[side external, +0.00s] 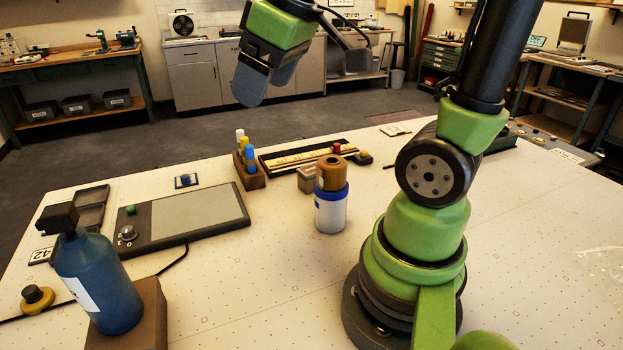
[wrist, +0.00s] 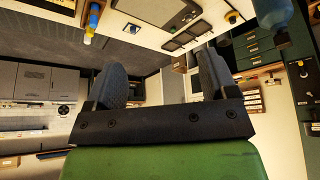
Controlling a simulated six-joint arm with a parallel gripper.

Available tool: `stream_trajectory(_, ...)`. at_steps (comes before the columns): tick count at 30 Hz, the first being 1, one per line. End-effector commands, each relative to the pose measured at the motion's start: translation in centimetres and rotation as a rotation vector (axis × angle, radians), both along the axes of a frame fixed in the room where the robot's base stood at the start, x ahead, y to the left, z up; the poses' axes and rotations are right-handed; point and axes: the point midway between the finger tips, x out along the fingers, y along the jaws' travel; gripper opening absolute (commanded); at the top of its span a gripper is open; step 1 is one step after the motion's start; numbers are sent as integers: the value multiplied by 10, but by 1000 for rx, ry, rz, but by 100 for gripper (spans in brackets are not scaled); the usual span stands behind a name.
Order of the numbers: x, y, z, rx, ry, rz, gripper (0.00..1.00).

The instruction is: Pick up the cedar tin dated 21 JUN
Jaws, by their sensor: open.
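A brown, wood-coloured round tin (side external: 331,173) sits on top of a white jar with a blue band (side external: 330,215), near the middle of the table in the side view. No date is legible on it, so I cannot tell whether it is the 21 JUN tin. My gripper (side external: 265,90) is raised high above the far side of the table, up and to the left of that tin, and holds nothing. In the wrist view my gripper (wrist: 162,78) shows its two dark fingers wide apart with nothing between them. I cannot make out the tin in the wrist view.
A wooden holder with markers (side external: 250,178), a long dark tray (side external: 285,160) and a grey panel (side external: 190,213) lie to the left. A blue bottle (side external: 98,285) stands front left. The table's front middle is clear.

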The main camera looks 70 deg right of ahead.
Motion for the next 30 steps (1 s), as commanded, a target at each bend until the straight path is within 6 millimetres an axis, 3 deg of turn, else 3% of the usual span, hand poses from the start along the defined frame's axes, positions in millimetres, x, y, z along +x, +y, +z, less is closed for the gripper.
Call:
stream_trajectory(3,28,-47,-22,-102,105,140,79)
stream_trajectory(7,46,-100,-55,-178,212,322,79)
stream_trajectory(12,46,-170,-113,-218,333,578,79)
stream_trajectory(15,38,-201,-146,-216,378,711,79)
stream_trajectory(21,21,-232,-186,-204,412,874,79)
stream_trajectory(30,19,-236,-228,-199,416,905,79)
